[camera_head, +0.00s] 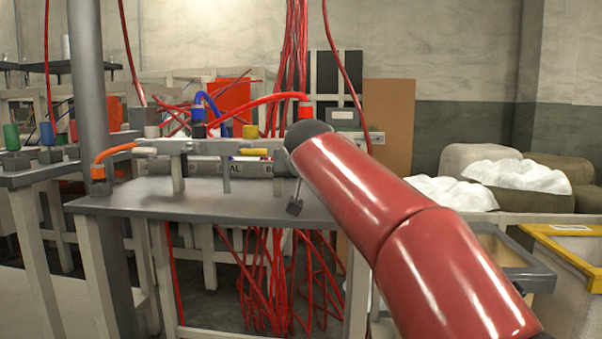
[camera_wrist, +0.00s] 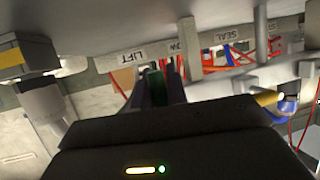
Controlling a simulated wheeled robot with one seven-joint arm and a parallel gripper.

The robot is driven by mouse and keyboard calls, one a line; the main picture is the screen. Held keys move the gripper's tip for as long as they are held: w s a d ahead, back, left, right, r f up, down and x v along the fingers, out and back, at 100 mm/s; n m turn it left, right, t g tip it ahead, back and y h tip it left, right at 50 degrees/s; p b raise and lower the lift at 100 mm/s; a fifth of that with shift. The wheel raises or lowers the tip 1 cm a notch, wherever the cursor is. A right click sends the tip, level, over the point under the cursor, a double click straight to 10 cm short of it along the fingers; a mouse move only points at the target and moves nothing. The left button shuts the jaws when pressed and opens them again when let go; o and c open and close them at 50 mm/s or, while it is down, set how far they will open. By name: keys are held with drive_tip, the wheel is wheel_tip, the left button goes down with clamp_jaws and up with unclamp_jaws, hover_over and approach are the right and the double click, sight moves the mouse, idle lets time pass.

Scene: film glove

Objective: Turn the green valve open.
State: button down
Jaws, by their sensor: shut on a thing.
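In the wrist view, my gripper (camera_wrist: 163,78) reaches up and away with its two dark fingers closed on a small dark green piece, the green valve (camera_wrist: 154,88). Only a narrow strip of green shows between the fingers, so how far it is turned cannot be told. In the head view, my red arm covers the right end of the bench rail and hides the gripper and the valve.
A grey bench (camera_head: 150,197) carries a pale pipe rail with a yellow fitting (camera_head: 250,132), blue and orange hoses. A grey post (camera_head: 88,75) stands left. Red cables hang behind and below the bench. White sacks (camera_head: 520,176) and a yellow-rimmed bin (camera_head: 575,240) are at right.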

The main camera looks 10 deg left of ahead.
drive_tip(key=c, duration=1.4)
unclamp_jaws()
drive_tip(key=v, duration=0.7)
drive_tip(key=shift+s, duration=0.4)
drive_tip(key=shift+r, duration=0.15)
drive_tip(key=s+d+f+g+h+p, duration=0.2)
drive_tip(key=s+d+f+p, duration=0.15)
drive_tip(key=s+d, duration=0.4)
drive_tip(key=s+d+f+m+g+p, duration=0.1)
drive_tip(key=s+d+f+g+p, duration=0.2)
drive_tip(key=s+d+f, duration=0.3)
drive_tip(key=s+d+f+g+p, duration=0.2)
drive_tip(key=s+d+f+p, duration=0.2)
drive_tip(key=s+f, duration=0.9)
drive_tip(key=s+d, duration=0.3)
drive_tip(key=shift+s+d+f+m+g, duration=0.15)
drive_tip(key=shift+d+m+g, duration=0.2)
drive_tip(key=shift+m+g, duration=0.05)
